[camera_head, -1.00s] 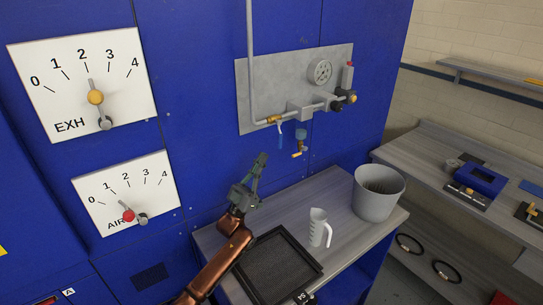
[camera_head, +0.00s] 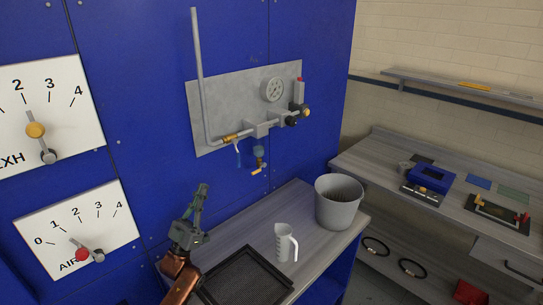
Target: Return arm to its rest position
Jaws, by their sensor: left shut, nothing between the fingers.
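My left gripper (camera_head: 197,203) is in the lower left middle of the head view, at the end of a copper-coloured arm. Its fingers point up and are shut with nothing between them. It is above the left end of a grey bench (camera_head: 232,237), in front of the blue machine panel (camera_head: 150,110), apart from the items on the bench. My right gripper is not in view.
A black mesh tray (camera_head: 247,278), a white jug (camera_head: 286,243) and a grey bucket (camera_head: 338,203) stand on the bench. Dials EXH (camera_head: 50,115) and AIR (camera_head: 85,225) are on the left. A pipe-and-valve plate (camera_head: 235,90) is above. A side bench (camera_head: 385,165) is at right.

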